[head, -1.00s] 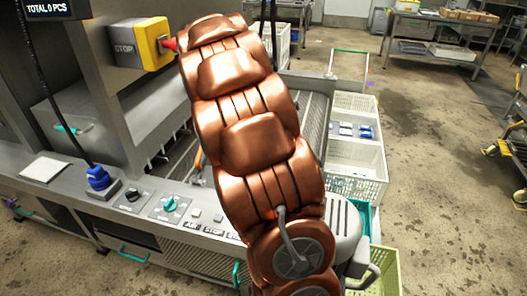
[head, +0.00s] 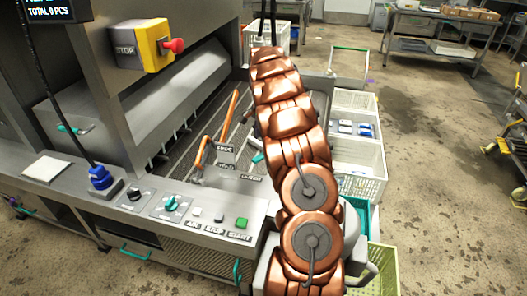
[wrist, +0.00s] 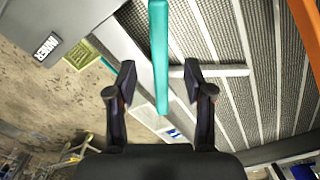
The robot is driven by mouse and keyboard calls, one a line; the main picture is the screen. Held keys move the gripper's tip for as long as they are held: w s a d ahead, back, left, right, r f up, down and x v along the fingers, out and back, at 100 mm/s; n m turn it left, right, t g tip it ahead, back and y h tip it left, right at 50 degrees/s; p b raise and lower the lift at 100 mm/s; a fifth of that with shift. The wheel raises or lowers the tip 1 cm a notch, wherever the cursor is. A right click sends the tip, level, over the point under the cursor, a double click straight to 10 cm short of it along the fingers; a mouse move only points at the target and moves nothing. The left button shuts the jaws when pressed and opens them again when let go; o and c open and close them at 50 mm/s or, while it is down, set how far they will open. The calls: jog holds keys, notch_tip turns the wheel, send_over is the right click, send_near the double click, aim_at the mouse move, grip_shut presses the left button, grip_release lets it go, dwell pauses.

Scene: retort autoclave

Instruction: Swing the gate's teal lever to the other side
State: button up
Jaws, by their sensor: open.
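The teal lever (wrist: 160,55) is a long flat bar in the wrist view, running from the top edge down to about the middle. My gripper (wrist: 159,75) is open, with one dark finger on each side of the lever and visible gaps between them. No firm contact shows. A pale grey bar (wrist: 232,71) lies crosswise behind the right fingertip. In the head view my copper arm hides the gripper and most of the lever area; a small pale piece with a teal edge (head: 258,157) shows just left of the arm.
An orange handle (head: 229,113) stands over the slatted conveyor, left of my arm. The control panel with a green button (head: 241,222) lies in front. A yellow stop box (head: 150,45) juts out at upper left. White crates (head: 357,165) stand to the right; floor beyond is open.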

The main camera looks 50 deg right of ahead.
aim_at(263, 154)
jog(key=shift+f+p, duration=1.1)
jog(key=shift+f, duration=2.55)
grip_shut()
